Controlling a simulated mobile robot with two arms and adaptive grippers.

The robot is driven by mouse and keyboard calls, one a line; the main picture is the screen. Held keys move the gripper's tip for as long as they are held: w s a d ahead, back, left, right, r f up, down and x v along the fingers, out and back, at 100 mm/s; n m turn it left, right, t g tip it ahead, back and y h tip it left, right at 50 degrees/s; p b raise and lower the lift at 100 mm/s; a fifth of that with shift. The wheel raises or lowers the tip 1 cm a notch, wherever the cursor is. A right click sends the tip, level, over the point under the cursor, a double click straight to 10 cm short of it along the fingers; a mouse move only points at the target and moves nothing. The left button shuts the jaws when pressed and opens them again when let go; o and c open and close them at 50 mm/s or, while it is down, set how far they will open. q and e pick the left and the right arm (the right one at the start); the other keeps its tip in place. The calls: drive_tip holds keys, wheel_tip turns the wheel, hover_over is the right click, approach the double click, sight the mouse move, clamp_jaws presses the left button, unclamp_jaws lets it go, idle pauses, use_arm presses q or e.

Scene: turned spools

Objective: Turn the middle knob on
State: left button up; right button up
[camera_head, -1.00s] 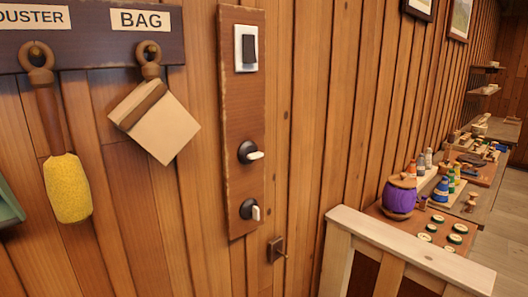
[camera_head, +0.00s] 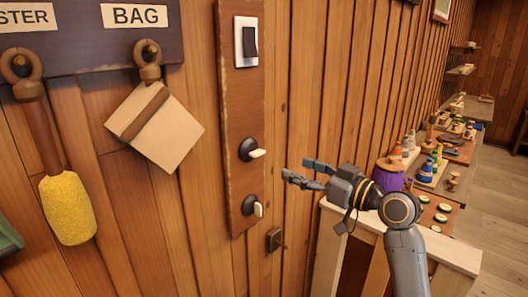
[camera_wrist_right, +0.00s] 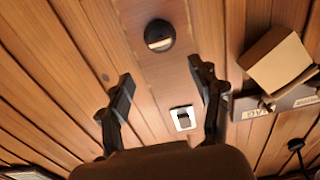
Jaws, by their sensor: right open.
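A narrow dark wooden board (camera_head: 230,105) on the wall bears a rocker switch (camera_head: 246,42) at the top and two round dark knobs below it. The middle knob (camera_head: 249,150) has a white lever pointing right. The lower knob (camera_head: 252,205) has its white lever upright. My right gripper (camera_head: 295,169) is open and empty, to the right of the board and a little below the middle knob, apart from it. In the right wrist view, the middle knob (camera_wrist_right: 159,36) lies ahead of my open right gripper (camera_wrist_right: 161,72), and the switch (camera_wrist_right: 183,118) shows between the fingers. My left gripper is not in view.
A bag (camera_head: 155,125) and a yellow duster (camera_head: 67,209) hang from a rack left of the board. A small wall fitting (camera_head: 275,240) sits below the board.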

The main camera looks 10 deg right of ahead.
sight(261, 154)
drive_tip(key=p+x, duration=0.5)
drive_tip(key=x, duration=0.6)
drive_tip(key=shift+w+a+r, duration=0.1)
drive_tip(key=shift+w+a+f, duration=0.2)
drive_tip(key=shift+w+a, duration=0.1)
drive_tip(key=shift+w, duration=0.15)
drive_tip(key=c, duration=1.1)
drive_tip(key=shift+c, duration=0.2)
